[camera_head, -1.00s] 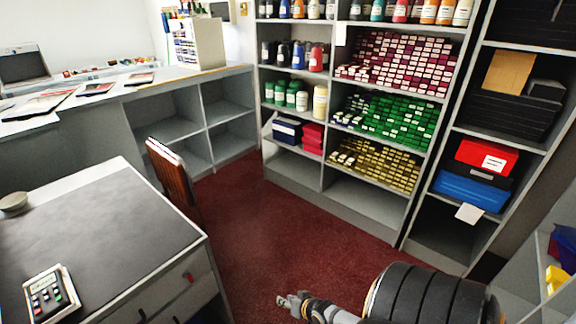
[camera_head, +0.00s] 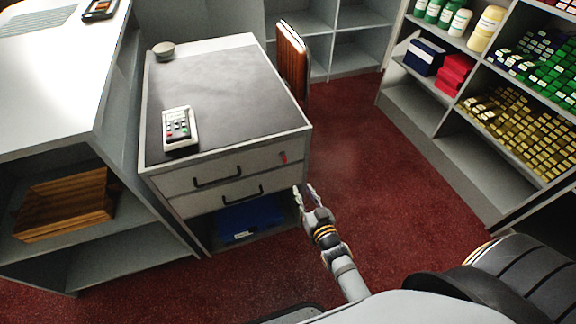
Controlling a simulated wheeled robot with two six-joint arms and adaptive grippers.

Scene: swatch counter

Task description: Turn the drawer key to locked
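A small red key (camera_head: 283,157) sits at the right end of the upper drawer front (camera_head: 230,170) of a grey desk. It is small, and I cannot tell which position it is turned to. My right gripper (camera_head: 304,190) is just below and to the right of the key, beside the desk's front right corner in the picture. Its two fingers point up toward the desk and stand apart with nothing between them. It does not appear to touch the key. My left gripper is out of view.
The desk's dark top (camera_head: 225,95) holds a card terminal (camera_head: 180,130) and a small bowl (camera_head: 164,51). Below the drawers is a blue item (camera_head: 247,218). Red carpet (camera_head: 350,150) is open to the right, up to shelves.

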